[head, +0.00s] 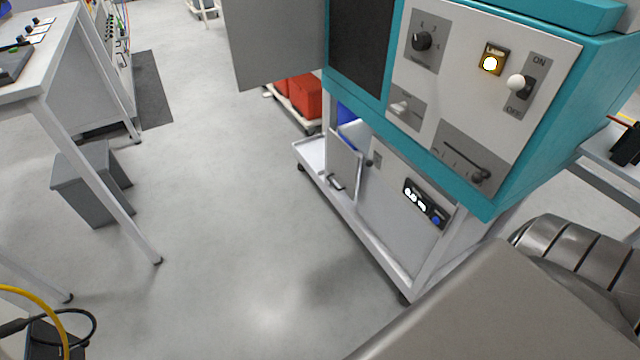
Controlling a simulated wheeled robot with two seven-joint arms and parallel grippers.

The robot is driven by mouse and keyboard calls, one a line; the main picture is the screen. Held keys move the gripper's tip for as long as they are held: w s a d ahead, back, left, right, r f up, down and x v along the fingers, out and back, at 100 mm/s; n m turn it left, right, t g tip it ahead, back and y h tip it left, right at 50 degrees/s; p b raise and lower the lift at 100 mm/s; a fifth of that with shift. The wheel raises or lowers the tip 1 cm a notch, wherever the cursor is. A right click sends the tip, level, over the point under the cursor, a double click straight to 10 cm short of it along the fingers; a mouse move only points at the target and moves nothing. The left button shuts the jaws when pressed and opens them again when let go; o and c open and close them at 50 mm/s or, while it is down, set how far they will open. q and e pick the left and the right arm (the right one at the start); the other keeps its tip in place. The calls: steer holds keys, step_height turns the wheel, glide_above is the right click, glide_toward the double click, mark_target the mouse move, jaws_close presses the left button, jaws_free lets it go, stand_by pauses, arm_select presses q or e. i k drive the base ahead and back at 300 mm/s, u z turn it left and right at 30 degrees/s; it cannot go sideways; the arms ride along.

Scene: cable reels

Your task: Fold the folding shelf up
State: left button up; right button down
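No shelf can be named with certainty. A flat grey panel (275,45) stands at the left side of the teal machine (535,130), cut off by the top edge; I cannot tell whether it is the folding shelf or a door. A smaller light panel (343,160) with a dark handle low on it stands out from the white cart under the machine. Neither of my grippers is in view. A large grey part of my own arm fills the lower right and hides the floor and part of the cart there.
The machine's front has a knob (421,41), a lit amber button (490,63), an ON/OFF switch (518,83) and a slider lever (480,175). The cart (386,252) carries a lit display (425,203). The floor between is clear.

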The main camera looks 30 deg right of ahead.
mark_target(342, 161)
steer(key=i, duration=0.9)
steer(key=z, duration=2.6)
